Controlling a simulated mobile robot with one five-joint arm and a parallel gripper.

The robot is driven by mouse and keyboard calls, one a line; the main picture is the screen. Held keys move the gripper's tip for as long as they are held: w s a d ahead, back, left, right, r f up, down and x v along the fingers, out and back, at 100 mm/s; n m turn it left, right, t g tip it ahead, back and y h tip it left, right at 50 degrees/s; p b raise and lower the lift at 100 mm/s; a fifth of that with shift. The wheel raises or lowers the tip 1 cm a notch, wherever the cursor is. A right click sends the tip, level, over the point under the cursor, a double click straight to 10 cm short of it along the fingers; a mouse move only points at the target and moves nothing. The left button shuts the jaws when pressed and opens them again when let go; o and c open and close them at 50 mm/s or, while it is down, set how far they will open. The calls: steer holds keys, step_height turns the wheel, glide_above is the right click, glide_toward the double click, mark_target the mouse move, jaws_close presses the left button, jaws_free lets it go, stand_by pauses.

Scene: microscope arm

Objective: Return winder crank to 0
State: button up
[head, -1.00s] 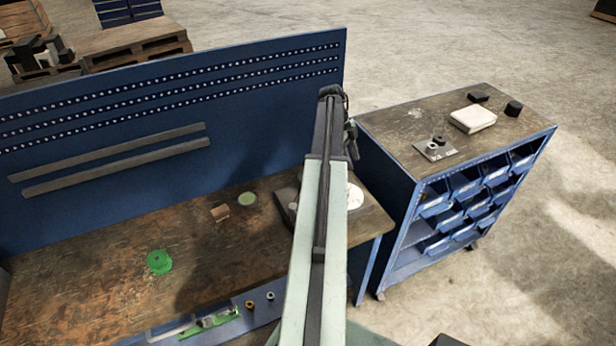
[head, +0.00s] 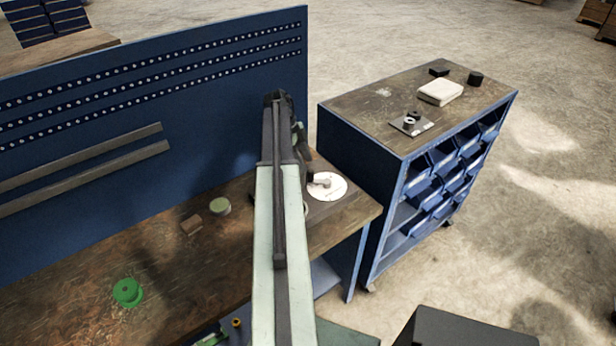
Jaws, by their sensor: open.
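The winder's white round dial (head: 334,193) lies on a dark base at the right end of the workbench. A small greyish crank piece (head: 318,182) shows on the dial's left part; its exact angle and the printed marks are too small to read. My arm covers the left part of the base. My gripper (head: 301,143) is open at the far end of my arm, above and just behind the dial, partly hidden by the arm. It looks apart from the crank, and its fingertips are hard to make out.
A green spool-like part (head: 127,292), a brown block (head: 191,225) and a round green-topped tin (head: 220,206) stand on the workbench (head: 70,270). A blue pegboard (head: 215,110) rises behind. A blue bin cart (head: 350,155) stands right of the bench, across a narrow gap.

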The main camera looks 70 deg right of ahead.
mark_target(310, 170)
steer(key=b+x, duration=0.4)
steer(key=x, duration=0.1)
steer(key=shift+f, duration=0.3)
steer(key=shift+s+r, duration=0.1)
steer(key=shift+r, duration=0.05)
jaws_close()
steer(key=shift+w+a, duration=0.1)
steer(key=shift+w, duration=0.15)
stand_by(0.6)
